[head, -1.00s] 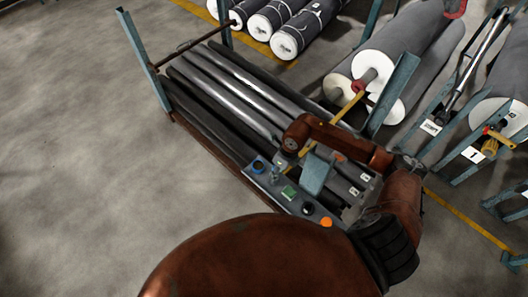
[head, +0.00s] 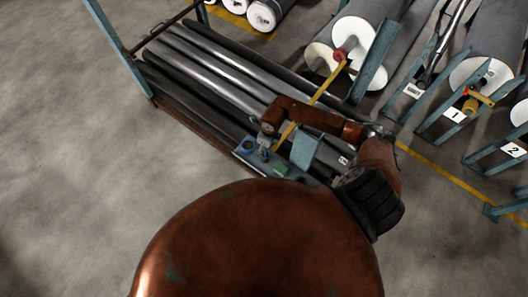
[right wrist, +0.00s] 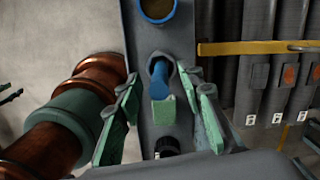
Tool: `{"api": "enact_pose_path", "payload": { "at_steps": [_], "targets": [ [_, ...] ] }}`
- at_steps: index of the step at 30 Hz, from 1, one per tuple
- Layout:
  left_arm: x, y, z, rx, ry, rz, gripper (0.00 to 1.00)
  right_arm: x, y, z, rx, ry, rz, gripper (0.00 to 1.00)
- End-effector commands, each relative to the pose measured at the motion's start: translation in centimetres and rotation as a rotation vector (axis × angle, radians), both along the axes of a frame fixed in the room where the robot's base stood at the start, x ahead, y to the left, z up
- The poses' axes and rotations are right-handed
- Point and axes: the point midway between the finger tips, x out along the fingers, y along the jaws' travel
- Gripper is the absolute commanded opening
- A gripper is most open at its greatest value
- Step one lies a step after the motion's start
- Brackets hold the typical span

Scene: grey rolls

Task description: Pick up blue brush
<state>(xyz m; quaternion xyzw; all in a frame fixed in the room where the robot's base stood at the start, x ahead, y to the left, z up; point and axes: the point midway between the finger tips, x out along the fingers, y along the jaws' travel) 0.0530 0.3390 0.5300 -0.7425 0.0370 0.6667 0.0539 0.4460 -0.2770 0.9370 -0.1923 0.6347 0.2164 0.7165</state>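The blue brush (right wrist: 160,80) stands in a grey holder in the right wrist view, seen from above. In the head view it is a small blue shape (head: 265,154) on the narrow grey panel. My right gripper (right wrist: 168,88) is open, with its green fingers to the left and right of the brush and a gap on each side. I cannot tell how far its tips are above the brush. In the head view the fingers are hard to make out beside the hand (head: 306,150). My left gripper is not in view.
A blue-rimmed cup (head: 248,145) and a green block (head: 281,168) sit beside the brush. The grey panel (right wrist: 185,20) is at the end of a rack of dark rolls (head: 215,75). A yellow bar (right wrist: 255,47) is to the right. Open floor (head: 70,150) lies left.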

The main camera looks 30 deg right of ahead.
Motion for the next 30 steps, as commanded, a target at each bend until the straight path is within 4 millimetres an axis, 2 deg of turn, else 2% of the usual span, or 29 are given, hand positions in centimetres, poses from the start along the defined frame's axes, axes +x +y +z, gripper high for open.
{"api": "enact_pose_path", "payload": {
  "at_steps": [5, 20, 30],
  "targets": [
    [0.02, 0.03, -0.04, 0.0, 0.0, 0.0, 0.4, 0.04, 0.06, -0.02, 0.0, 0.0, 0.001, 0.35],
    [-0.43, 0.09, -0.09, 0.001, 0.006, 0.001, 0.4, 0.05, 0.1, 0.02, 0.001, 0.0, 0.002, 0.0],
    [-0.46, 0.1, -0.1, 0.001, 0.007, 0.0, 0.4, 0.07, 0.1, 0.06, 0.001, 0.0, 0.002, 0.0]
  ]
}}
